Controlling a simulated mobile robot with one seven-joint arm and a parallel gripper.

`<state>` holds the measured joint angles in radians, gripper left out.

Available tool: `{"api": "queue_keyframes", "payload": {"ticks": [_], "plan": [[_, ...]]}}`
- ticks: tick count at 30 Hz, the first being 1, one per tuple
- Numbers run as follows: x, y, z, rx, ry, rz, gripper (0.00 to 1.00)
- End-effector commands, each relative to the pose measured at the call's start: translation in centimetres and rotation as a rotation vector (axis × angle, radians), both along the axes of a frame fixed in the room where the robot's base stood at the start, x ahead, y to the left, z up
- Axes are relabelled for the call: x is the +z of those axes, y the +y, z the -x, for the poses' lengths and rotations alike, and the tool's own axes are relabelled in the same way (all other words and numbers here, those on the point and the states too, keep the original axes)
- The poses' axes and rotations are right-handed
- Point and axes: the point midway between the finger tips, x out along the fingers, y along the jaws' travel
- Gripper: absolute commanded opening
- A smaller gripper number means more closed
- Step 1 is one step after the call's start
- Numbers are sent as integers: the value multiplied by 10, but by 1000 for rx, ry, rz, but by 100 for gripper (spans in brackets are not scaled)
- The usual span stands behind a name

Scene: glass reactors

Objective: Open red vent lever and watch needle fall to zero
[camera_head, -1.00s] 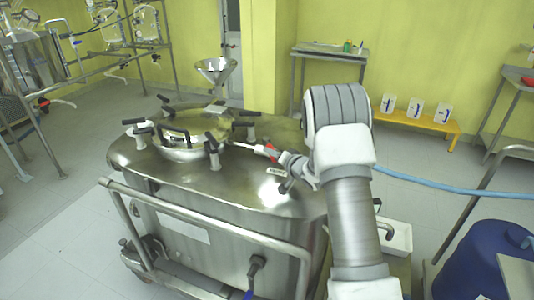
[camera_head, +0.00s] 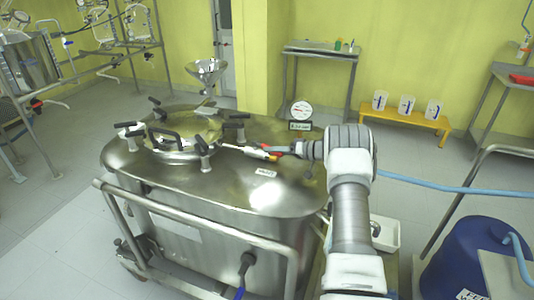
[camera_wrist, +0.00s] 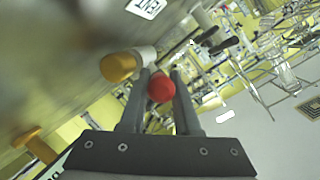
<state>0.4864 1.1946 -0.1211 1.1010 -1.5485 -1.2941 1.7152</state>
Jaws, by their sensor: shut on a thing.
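The red vent lever (camera_wrist: 161,88) shows as a round red end between the two fingers of my gripper (camera_wrist: 158,92) in the wrist view. In the head view, small red parts (camera_head: 265,149) show at the tip of my gripper (camera_head: 272,151), above the steel vessel's lid (camera_head: 240,185). My gripper is shut on the lever, and its fingers hide part of it. The pressure gauge (camera_head: 301,111), with a white round face, stands on the vessel behind my arm. Its needle is too small to read.
A clamped hatch (camera_head: 183,150) with black handles sits left of my gripper. A yellow knob (camera_wrist: 120,66) is close beside the fingers in the wrist view. A steel funnel (camera_head: 207,72) rises behind the hatch. A blue drum (camera_head: 470,265) stands at right.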

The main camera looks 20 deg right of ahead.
Motion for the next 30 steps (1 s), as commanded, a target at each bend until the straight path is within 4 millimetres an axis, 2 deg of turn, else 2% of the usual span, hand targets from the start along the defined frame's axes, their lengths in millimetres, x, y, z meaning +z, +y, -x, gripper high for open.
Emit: {"api": "queue_keyframes", "payload": {"ticks": [9, 23, 24, 28, 30], "plan": [[0, -7, -2, 47, -1, 1, 0], [0, -8, -2, 54, -1, -1, 0], [0, -8, -2, 53, -2, -1, 36], [0, -8, -2, 54, -1, -1, 59], [0, -8, -2, 52, -1, 0, 61]]}}
